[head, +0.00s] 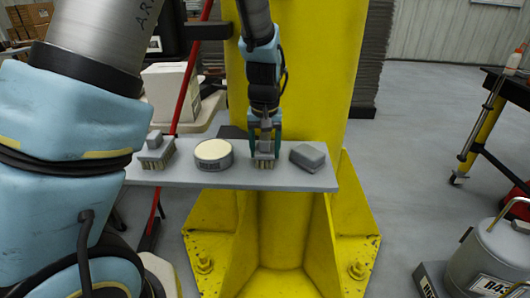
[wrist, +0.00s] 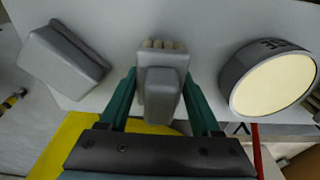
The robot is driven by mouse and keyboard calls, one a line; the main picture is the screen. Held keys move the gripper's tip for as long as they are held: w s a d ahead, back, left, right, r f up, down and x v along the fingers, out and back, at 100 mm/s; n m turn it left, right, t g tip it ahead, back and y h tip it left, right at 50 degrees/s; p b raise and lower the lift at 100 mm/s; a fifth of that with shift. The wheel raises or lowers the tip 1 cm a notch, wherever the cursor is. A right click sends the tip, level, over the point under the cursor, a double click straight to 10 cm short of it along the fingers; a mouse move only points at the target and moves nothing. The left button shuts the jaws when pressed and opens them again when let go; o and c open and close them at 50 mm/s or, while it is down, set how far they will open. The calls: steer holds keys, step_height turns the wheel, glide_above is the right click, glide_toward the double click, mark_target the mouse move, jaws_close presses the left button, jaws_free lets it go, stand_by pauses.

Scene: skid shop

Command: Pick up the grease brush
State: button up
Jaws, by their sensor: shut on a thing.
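My gripper (head: 264,146) points down over the grey shelf (head: 235,178), and its teal fingers are shut on a grey block-handled brush (head: 264,162) with pale bristles. The brush is upright, and its bristles appear to be at the shelf surface; I cannot tell if it is lifted. In the wrist view its grey handle (wrist: 161,92) sits between the two fingers, with bristle tips showing beyond. A second, similar brush (head: 155,152) stands at the left end of the shelf. I see no label telling which is the grease brush.
A round tin (head: 213,154) with a cream top stands left of my gripper, and a grey block (head: 308,156) lies to the right. The yellow column (head: 330,85) rises close behind the shelf. A red pole (head: 190,70) leans at the left.

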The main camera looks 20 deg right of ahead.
steer(key=shift+c, duration=0.6)
step_height(320, 180, up, 10)
steer(key=shift+b, duration=0.65)
steer(key=o, duration=0.8)
steer(key=c, duration=0.5)
steer(key=shift+s, duration=0.1)
steer(key=shift+c, duration=0.3)
